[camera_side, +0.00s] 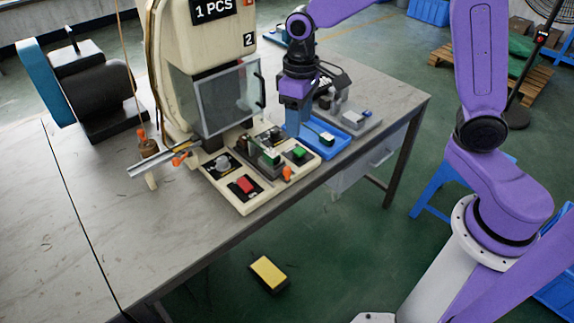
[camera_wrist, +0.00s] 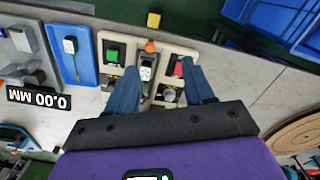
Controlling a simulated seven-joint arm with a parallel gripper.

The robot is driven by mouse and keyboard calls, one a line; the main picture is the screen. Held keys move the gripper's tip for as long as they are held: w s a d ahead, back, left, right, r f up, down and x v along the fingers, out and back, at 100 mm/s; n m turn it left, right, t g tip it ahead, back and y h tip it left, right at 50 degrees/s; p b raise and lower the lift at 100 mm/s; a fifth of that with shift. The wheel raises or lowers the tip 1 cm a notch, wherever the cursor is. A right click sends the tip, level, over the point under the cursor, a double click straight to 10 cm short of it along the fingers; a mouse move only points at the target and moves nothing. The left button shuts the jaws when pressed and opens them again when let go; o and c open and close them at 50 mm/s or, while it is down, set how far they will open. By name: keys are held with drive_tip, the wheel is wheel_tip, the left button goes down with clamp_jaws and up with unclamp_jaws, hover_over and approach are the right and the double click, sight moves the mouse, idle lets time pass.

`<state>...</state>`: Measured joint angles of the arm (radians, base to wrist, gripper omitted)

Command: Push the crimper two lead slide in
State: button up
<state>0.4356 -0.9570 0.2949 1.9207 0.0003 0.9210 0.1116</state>
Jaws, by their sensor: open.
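The crimper (camera_side: 215,75) is a cream machine with a "1 PCS" display, a "2" label and a clear guard. Its cream base (camera_side: 242,206) carries a narrow dark slide with a small green-and-white part (camera_side: 271,156) on it and an orange knob (camera_side: 287,174) at its front end. In the wrist view the slide's white part (camera_wrist: 147,73) and orange knob (camera_wrist: 150,47) lie between a green button (camera_wrist: 113,53) and a red button (camera_wrist: 178,67). My gripper (camera_side: 294,125) is open and empty, with blue fingers pointing down; it also shows in the wrist view (camera_wrist: 158,70). Fingertip contact cannot be judged.
A blue tray (camera_side: 346,142) holding a white-faced part stands right of the crimper base. A grey fixture (camera_side: 360,115) sits behind it. The table's front left is bare.

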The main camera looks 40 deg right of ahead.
drive_tip(key=m, duration=0.1)
hover_over(286, 168)
drive_tip(key=f, duration=0.2)
drive_tip(key=shift+m, duration=0.3)
wheel_tip(286, 168, down, 17)
drive_tip(key=shift+s+f, duration=0.1)
drive_tip(key=shift+s, duration=0.05)
clamp_jaws()
